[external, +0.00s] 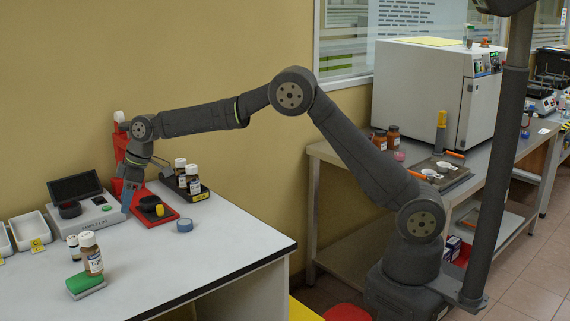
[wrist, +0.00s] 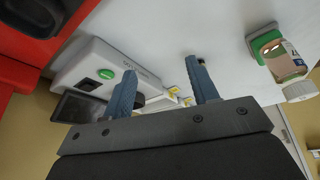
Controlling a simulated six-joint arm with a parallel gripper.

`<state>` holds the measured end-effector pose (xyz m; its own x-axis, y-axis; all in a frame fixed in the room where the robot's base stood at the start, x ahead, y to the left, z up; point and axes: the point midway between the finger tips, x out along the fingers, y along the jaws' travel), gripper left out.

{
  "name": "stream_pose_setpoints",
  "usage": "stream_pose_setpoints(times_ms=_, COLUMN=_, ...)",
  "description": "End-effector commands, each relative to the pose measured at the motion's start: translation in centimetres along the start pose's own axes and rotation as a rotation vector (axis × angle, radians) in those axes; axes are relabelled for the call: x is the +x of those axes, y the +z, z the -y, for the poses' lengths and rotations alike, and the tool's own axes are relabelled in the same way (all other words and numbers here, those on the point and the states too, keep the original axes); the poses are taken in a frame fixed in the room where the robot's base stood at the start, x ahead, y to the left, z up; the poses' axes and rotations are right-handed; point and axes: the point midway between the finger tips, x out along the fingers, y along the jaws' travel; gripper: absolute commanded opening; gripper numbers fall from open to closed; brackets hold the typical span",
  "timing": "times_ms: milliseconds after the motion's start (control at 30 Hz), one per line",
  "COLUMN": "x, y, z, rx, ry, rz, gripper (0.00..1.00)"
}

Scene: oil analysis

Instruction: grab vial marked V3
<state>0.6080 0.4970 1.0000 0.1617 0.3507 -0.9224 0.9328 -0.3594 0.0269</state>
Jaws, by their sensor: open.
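Several brown vials with white caps and white labels are in the external view. A larger vial (external: 91,256) and a smaller vial (external: 74,248) stand at the front left of the table, by a green-topped block (external: 85,284). Two more vials, a rear vial (external: 180,170) and a front vial (external: 193,182), stand on a black tray. The label marks are too small to read, so I cannot tell which is V3. My gripper (external: 128,197) is open, its blue fingers low beside the red stand. In the wrist view my gripper (wrist: 162,70) is empty; a vial (wrist: 290,62) shows at right.
A red stand (external: 123,150) with a black and red base is right by my gripper. A grey instrument (external: 88,214) with a dark screen stands at its left. White trays (external: 30,228) are farther left. A blue-grey round item (external: 184,225) lies right. The front-middle tabletop is clear.

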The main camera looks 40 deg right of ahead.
Motion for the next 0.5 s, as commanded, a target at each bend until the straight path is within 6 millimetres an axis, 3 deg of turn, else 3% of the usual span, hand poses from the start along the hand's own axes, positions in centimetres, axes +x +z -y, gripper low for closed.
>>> stream_pose_setpoints(times_ms=167, x=1.0, y=0.6, z=-1.2, rx=-0.277, ry=0.132, rz=-0.013, gripper=0.54)
stream_pose_setpoints(times_ms=367, x=1.8, y=1.0, z=-2.6, rx=-0.845, ry=0.368, rz=0.002, gripper=0.54)
stream_pose_setpoints(times_ms=500, x=1.9, y=0.7, z=-2.2, rx=-1.272, ry=0.522, rz=0.037, gripper=0.54)
